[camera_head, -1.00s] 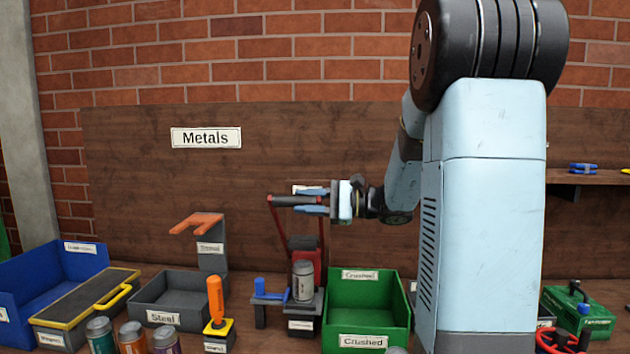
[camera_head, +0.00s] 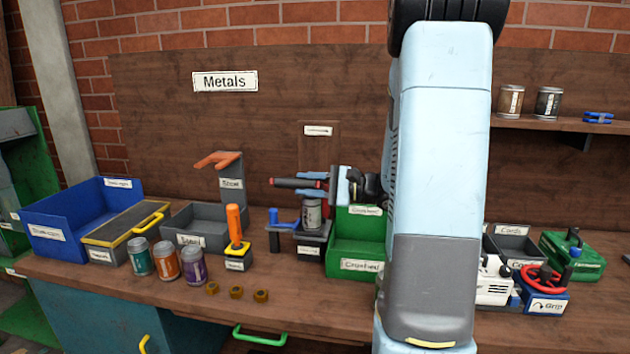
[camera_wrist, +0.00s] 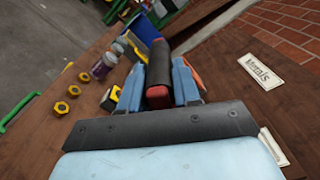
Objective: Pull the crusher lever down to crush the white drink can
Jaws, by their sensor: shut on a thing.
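The crusher (camera_head: 309,235) stands on the bench left of the green bin, with a small blue handle at its left. The white drink can (camera_head: 312,213) stands upright in it, its top close below the lever. The lever's black grip with red ends (camera_head: 287,183) lies level just above the can. My gripper (camera_head: 316,183) is shut on this lever grip, coming from the right. In the wrist view the black grip (camera_wrist: 159,68) runs between my two blue fingers. The lever's side arms are mostly hidden.
The green Crushed bin (camera_head: 362,265) is right of the crusher. An orange-handled tool (camera_head: 234,225) stands left of it. Several cans, including a purple one (camera_head: 192,264), and brass nuts (camera_head: 236,292) sit toward the front edge. A grey Steel bin (camera_head: 190,240) is behind them.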

